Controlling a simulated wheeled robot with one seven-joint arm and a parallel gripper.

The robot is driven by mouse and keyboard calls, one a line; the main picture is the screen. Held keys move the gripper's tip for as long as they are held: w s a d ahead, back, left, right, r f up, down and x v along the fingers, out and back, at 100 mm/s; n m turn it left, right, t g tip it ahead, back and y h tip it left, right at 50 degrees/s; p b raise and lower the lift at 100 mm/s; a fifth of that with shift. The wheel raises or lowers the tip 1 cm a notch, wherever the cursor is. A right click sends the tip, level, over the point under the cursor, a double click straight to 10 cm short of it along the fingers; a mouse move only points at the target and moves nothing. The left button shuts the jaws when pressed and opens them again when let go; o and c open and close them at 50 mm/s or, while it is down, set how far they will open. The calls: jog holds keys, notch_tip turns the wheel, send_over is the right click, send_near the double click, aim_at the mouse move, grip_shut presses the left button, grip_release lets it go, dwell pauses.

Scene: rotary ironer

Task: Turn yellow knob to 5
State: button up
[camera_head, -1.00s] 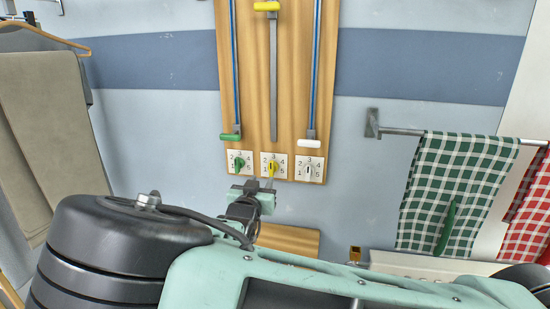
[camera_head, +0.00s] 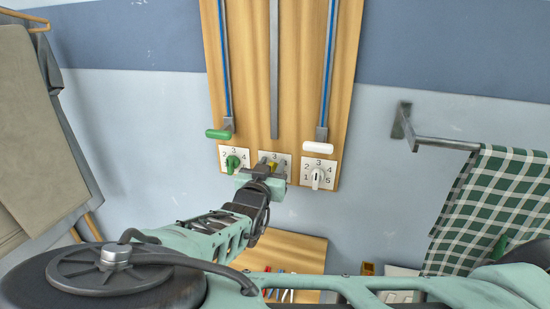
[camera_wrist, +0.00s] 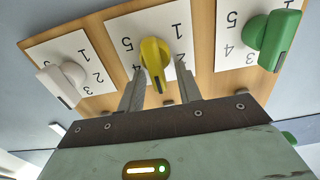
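The yellow knob (camera_head: 272,165) sits on the middle numbered plate (camera_head: 287,158) of the wooden board, partly hidden by my gripper (camera_head: 263,175) in the head view. In the wrist view, which is upside down, the yellow knob (camera_wrist: 154,60) shows a dark mark on the end toward my gripper (camera_wrist: 159,86). The 5, 1 and 2 are readable on its plate; 3 and 4 are not clear there. My gripper is open, with one finger on each side of the knob's near end. I cannot tell whether the fingers touch it.
A green knob (camera_head: 232,163) and a white knob (camera_head: 316,178) sit on plates either side. Green (camera_head: 219,134) and white (camera_head: 318,147) slider handles are above. A rail with a green checked towel (camera_head: 490,205) is at right, and beige cloth (camera_head: 30,130) hangs at left.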

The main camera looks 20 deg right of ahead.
jog(key=shift+w, duration=0.1)
grip_shut()
